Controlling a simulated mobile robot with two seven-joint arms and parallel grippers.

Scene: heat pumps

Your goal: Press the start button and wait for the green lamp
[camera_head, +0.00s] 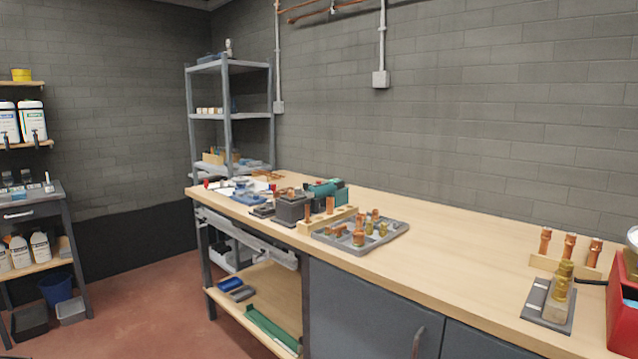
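No start button and no green lamp can be made out in this view. A red box-like unit (622,308) is cut off by the right edge, on the right end of the wooden workbench (440,240). A rounded pale part (632,238) shows above it, also cut off. A brass fitting (560,285) stands on a grey plate (535,300) to the left of the red unit. Neither of my grippers is in view.
A wooden block with copper fittings (570,245) stands behind the plate. A grey tray (392,240) of brass and copper fittings sits mid-bench, with tools to its left. The bench between tray and plate is clear. A metal shelf (228,115) stands in the corner.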

